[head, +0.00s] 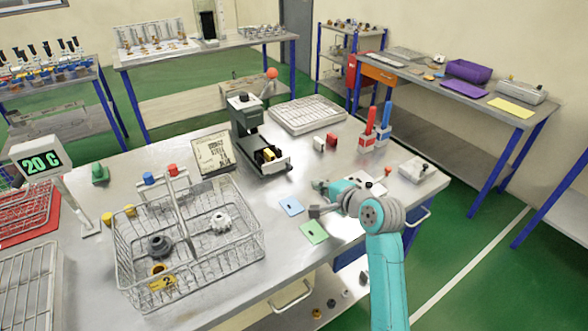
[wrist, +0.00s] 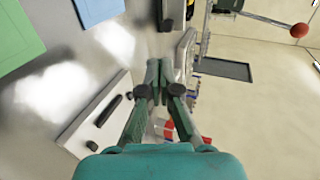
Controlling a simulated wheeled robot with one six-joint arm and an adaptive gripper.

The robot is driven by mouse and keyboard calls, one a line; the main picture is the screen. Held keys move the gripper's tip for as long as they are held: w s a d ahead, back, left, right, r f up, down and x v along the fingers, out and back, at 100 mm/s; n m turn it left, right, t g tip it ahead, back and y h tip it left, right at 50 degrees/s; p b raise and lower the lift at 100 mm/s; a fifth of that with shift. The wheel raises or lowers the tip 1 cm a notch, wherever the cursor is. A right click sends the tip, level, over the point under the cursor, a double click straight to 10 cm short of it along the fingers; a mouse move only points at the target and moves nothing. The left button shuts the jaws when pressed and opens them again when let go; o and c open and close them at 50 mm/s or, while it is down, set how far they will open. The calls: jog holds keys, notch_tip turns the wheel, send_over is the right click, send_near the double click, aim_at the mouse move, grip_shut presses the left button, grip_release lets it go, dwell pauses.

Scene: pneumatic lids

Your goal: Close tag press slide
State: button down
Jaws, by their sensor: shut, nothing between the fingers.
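The tag press (head: 246,122) is a dark green machine at the back middle of the steel table, with a lever ending in an orange-red ball (head: 272,73). Its slide (head: 274,166) sticks out of the front, toward the lower right, and carries a yellow and black piece (head: 268,154). My gripper (head: 319,187) is in front and to the right of the slide, apart from it in the head view. In the wrist view my gripper (wrist: 158,68) has its slim dark fingers together and holds nothing. The press shows only partly at the top of that view, with its ball (wrist: 299,30).
A wire basket (head: 190,245) stands at the left front. Blue (head: 291,206) and green (head: 314,232) cards lie near my gripper. Bare table separates slide and cards.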

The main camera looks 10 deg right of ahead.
send_near(274, 150)
jog(key=s+f, duration=0.1)
jog(key=s+d+f, duration=0.2)
jog(key=s, duration=0.1)
jog(key=shift+f, duration=0.4)
jog(key=shift+w, duration=0.3)
jog(key=shift+a, duration=0.1)
jog(key=shift+w+a, duration=0.1)
jog(key=shift+w, duration=0.3)
jog(key=w+a, duration=0.1)
jog(key=w, duration=0.2)
jog(key=w+a, duration=0.1)
jog(key=w, duration=0.3)
jog(key=w+a, duration=0.1)
jog(key=w, duration=0.2)
jog(key=shift+w+a, duration=0.25)
jog(key=shift+w, duration=0.1)
jog(key=shift+w+a+r, duration=0.1)
jog(key=shift+w, duration=0.15)
